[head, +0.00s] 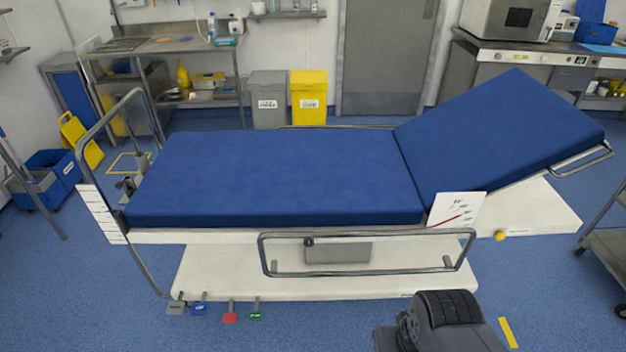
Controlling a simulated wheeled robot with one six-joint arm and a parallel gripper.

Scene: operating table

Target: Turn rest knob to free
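A small yellow knob (500,236) sits at the near side of the operating table, below the raised backrest (505,130); I take it for the rest knob. A small label lies just right of it, too small to read. The knob's setting cannot be made out. A white angle card (457,210) with a red pointer stands at the backrest hinge, left of the knob. The blue backrest slopes upward to the right. A dark grey part of my own arm shows at the bottom, in front of the table. My gripper is not in view.
A metal side rail (365,273) runs along the table's near side. Coloured pedals (230,318) stick out at the lower left. A grey trolley (608,245) stands at the right edge. Blue floor (550,290) is clear between the table and the trolley.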

